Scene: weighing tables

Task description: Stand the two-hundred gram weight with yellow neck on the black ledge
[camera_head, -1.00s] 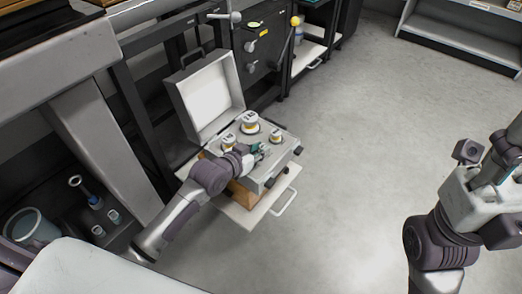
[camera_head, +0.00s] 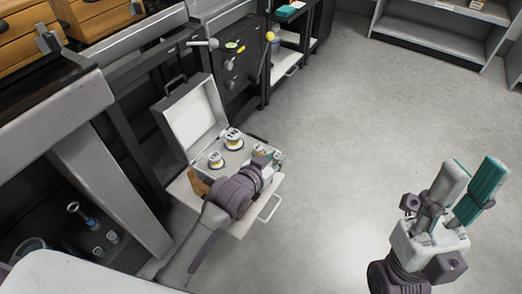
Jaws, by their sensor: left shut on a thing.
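An open grey case (camera_head: 191,113) stands on a pulled-out white shelf (camera_head: 240,228), its lid raised at the back left. In it stand a large white-topped weight with a yellowish neck (camera_head: 234,139), a smaller similar one (camera_head: 215,161) and a third (camera_head: 259,150), partly covered. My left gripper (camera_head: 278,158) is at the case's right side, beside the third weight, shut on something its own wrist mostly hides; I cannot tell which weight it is. My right gripper (camera_head: 466,186) is open and empty over the floor at right. I cannot clearly pick out the black ledge.
A black cabinet (camera_head: 232,62) with levers stands behind the case. A grey table leg (camera_head: 110,180) and a dark lower shelf (camera_head: 75,240) with small vessels are at left. Wooden drawers (camera_head: 95,15) are at top left. The floor (camera_head: 350,130) at right is clear.

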